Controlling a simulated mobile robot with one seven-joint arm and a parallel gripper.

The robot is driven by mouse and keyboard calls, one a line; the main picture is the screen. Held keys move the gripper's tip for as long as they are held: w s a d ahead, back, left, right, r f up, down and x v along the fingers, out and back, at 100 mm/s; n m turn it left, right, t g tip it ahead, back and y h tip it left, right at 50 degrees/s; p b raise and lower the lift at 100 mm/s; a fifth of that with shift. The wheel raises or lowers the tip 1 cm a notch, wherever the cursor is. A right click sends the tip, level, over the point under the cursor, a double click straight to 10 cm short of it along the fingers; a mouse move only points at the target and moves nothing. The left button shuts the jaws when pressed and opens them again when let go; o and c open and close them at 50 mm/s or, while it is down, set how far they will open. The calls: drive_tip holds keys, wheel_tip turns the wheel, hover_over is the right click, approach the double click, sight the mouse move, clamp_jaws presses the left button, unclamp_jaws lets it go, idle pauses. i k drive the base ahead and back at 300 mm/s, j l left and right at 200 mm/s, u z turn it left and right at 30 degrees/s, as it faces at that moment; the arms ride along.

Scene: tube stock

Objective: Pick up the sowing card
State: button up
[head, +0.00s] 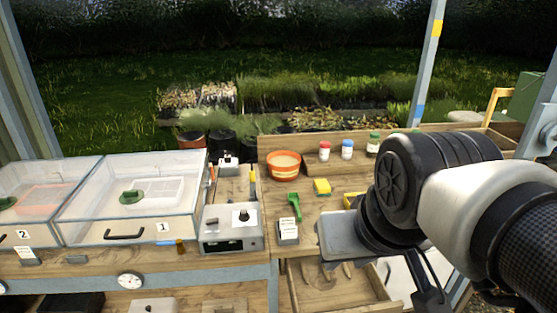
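A small white card with lines of print (288,225) stands on the bench at the centre, leaning on or held by a dark grey block. It is probably the sowing card, but the print is too small to read. My gripper (343,240) comes in from the right on my arm, and its grey housing is just right of the card, apart from it in the picture. Its fingertips are not clearly visible, so I cannot tell whether it is open or shut.
A green scoop-like tool (294,205) lies just behind the card. An orange pot (284,166), a yellow sponge (322,187) and small capped bottles (347,150) stand farther back. A grey instrument box (231,230) is left. An open drawer (330,298) is below.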

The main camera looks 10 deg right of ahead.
sight(24, 252)
drive_tip(key=u, duration=1.85)
drive_tip(key=z, duration=0.45)
drive_tip(key=i+j+z, duration=0.3)
drive_tip(key=z, duration=0.15)
drive_tip(key=i+j+z, duration=0.25)
drive_tip(key=j+z, duration=0.2)
drive_tip(key=i+j+z, duration=0.1)
drive_tip(key=j, duration=0.25)
drive_tip(key=i+j+z, duration=0.15)
drive_tip(key=j, duration=0.25)
drive_tip(key=j+z, duration=0.1)
drive_tip(key=j, duration=0.25)
drive_tip(key=i+j, duration=0.1)
drive_tip(key=j, duration=0.35)
drive_tip(key=i+j, duration=0.15)
drive_tip(key=j, duration=0.25)
drive_tip(key=i+j, duration=0.1)
drive_tip(key=j, duration=0.35)
drive_tip(key=i+j, duration=0.1)
drive_tip(key=j, duration=0.3)
drive_tip(key=i+j+z, duration=0.1)
drive_tip(key=j, duration=0.35)
